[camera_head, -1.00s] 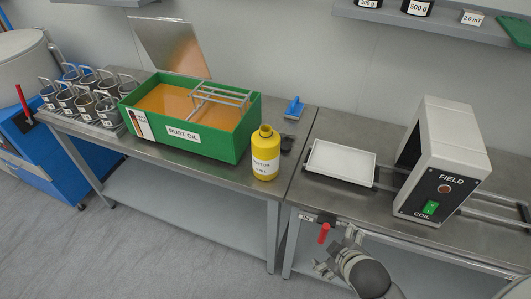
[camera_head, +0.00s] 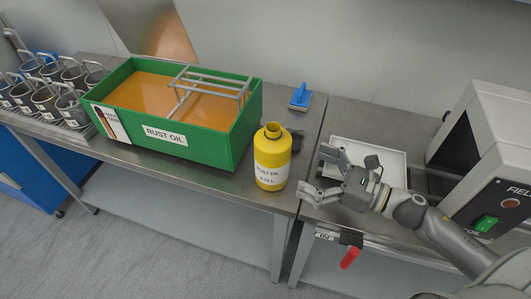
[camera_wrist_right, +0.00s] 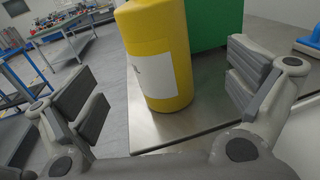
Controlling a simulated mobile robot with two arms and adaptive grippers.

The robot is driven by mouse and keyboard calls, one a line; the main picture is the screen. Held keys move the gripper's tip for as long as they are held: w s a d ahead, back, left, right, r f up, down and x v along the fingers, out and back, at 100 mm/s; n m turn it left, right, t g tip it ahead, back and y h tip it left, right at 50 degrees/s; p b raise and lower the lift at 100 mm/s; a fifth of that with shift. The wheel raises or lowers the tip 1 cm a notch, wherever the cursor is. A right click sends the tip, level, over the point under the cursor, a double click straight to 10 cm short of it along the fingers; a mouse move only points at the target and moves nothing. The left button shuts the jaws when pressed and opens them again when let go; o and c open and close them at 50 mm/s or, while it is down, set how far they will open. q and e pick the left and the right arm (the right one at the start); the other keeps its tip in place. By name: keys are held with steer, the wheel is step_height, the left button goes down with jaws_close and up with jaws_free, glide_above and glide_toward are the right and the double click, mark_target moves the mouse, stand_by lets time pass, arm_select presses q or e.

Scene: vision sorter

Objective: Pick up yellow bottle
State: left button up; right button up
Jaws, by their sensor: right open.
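The yellow bottle (camera_head: 272,157) stands upright near the front edge of the left table, right of the green tank, with a white label reading rust oil. My right gripper (camera_head: 314,172) is open, just right of the bottle, its fingers pointing left toward it. In the right wrist view the bottle (camera_wrist_right: 157,50) stands ahead between the two open fingers (camera_wrist_right: 160,92), apart from both; its top is cut off. My left gripper is not in view.
The green tank (camera_head: 205,148) of rust oil stands left of the bottle. A blue-handled tool (camera_head: 300,96) lies behind it. A white tray (camera_head: 392,160) and the field coil unit (camera_head: 490,150) are on the right. Several metal cups (camera_head: 45,98) stand far left.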

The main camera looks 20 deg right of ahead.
mark_target(288, 160)
steer(key=x, duration=0.1)
steer(key=p+x, duration=0.1)
steer(key=x, duration=0.1)
steer(key=shift+a+r, duration=0.3)
steer(key=shift+a, duration=0.2)
steer(key=shift+w+a+f, duration=0.1)
steer(key=shift+w+a, duration=0.2)
steer(key=shift+w, duration=0.05)
steer(key=shift+w+a+p, duration=0.35)
steer(key=shift+w+p, duration=0.05)
steer(key=x, duration=0.1)
steer(key=p+x, duration=0.1)
steer(key=x, duration=0.1)
steer(key=shift+w+f, duration=0.2)
steer(key=shift+f, duration=0.05)
steer(key=shift+w+a+f, duration=0.15)
steer(key=shift+w+a, duration=0.3)
steer(key=c, duration=1.7)
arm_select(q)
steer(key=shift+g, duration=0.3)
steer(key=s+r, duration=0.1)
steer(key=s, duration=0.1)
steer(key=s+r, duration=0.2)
arm_select(e)
steer(key=shift+c, duration=0.3)
